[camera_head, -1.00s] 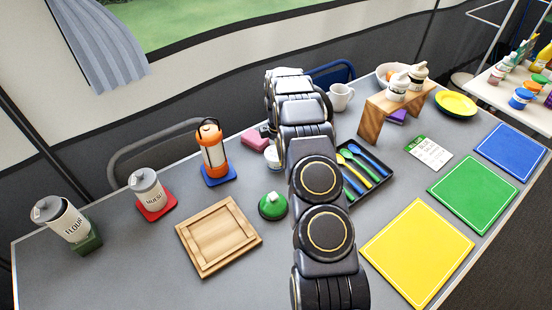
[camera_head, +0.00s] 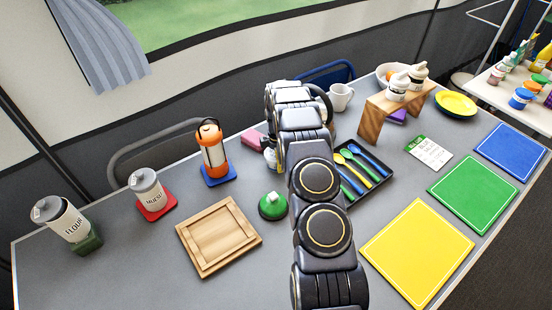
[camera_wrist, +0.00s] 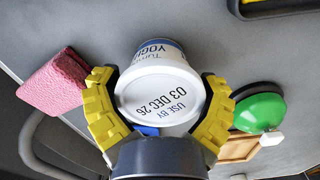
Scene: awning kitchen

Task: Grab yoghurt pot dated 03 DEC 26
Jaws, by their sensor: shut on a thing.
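The yoghurt pot (camera_wrist: 165,92) fills the middle of the wrist view. Its white lid faces the camera and reads "USE BY 03 DEC 26", upside down; part of a "YOGH…" label shows on its side. My gripper (camera_wrist: 160,105) has its two yellow ribbed fingers closed around the pot, one on each side. In the head view my arm covers most of the gripper, and only a small part of the pot (camera_head: 270,158) shows left of the arm. I cannot tell clearly whether the pot touches the table.
A pink sponge (camera_wrist: 55,82) lies beside the pot, and a green-domed object (camera_wrist: 260,108) stands on the other side. An orange lantern (camera_head: 213,152), a wooden board (camera_head: 218,236) and a cutlery tray (camera_head: 386,180) surround the arm. A white mug (camera_head: 340,97) stands behind.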

